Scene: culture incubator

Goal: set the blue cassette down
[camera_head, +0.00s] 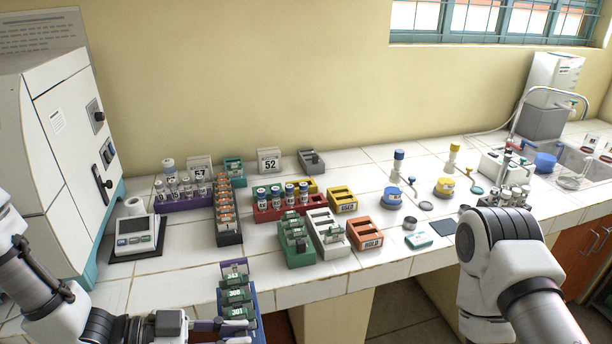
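The blue cassette (253,297) is at the lower middle of the head view, in front of the counter's front edge. It carries several green-and-white labelled items, with numbers such as 308 and 301, and a purple piece at its far end. My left gripper (222,327) reaches in from the left and is shut on the cassette's near left side, holding it off the counter. The fingertips are partly hidden and the cassette's near end is cut off by the frame.
The white tiled counter (175,288) has bare room along its front left. Behind stand a green rack (297,259), a dark rack (229,239), a red rack (289,213) and an orange HOLD block (365,235). A scale (137,236) and a tall incubator (62,150) stand left.

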